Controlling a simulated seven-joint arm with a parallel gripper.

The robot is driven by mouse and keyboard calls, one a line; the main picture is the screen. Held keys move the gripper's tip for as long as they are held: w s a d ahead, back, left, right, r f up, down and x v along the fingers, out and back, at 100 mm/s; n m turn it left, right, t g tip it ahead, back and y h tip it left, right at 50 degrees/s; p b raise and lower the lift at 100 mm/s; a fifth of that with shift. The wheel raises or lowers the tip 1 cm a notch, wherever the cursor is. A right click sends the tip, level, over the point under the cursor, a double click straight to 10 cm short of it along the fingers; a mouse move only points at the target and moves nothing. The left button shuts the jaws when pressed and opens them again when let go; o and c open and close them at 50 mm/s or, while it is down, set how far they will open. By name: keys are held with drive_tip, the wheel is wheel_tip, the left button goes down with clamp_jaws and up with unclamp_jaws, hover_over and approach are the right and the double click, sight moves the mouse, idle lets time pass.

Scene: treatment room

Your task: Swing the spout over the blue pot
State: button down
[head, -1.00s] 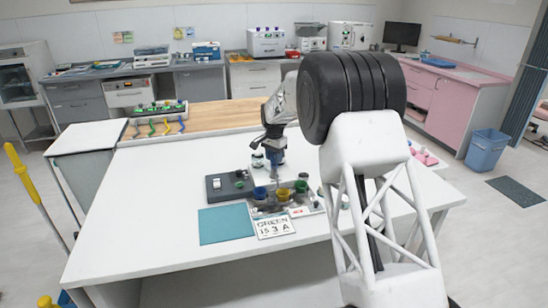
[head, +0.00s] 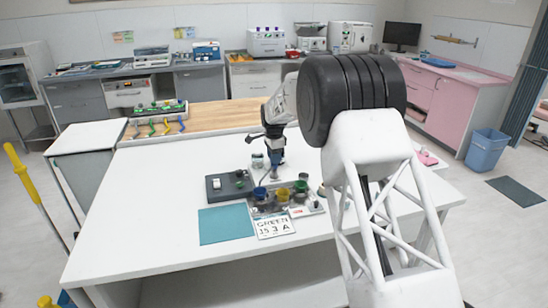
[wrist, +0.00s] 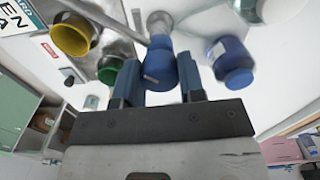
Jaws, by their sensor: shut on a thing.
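The blue pot (head: 260,193) stands at the left of a short row on the white table, beside a yellow pot (head: 282,194) and a green pot (head: 301,186). My gripper (wrist: 160,82) points down behind the row. Its fingers are shut on a blue part of the spout.
A dark grey box (head: 229,184) stands left of the pots. A teal mat (head: 226,225) and a lettered card (head: 275,227) lie in front. The table's left side is clear.

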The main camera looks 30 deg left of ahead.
drive_tip(key=c, duration=0.7)
unclamp_jaws()
drive_tip(key=shift+r, duration=0.15)
drive_tip(key=shift+r, duration=3.8)
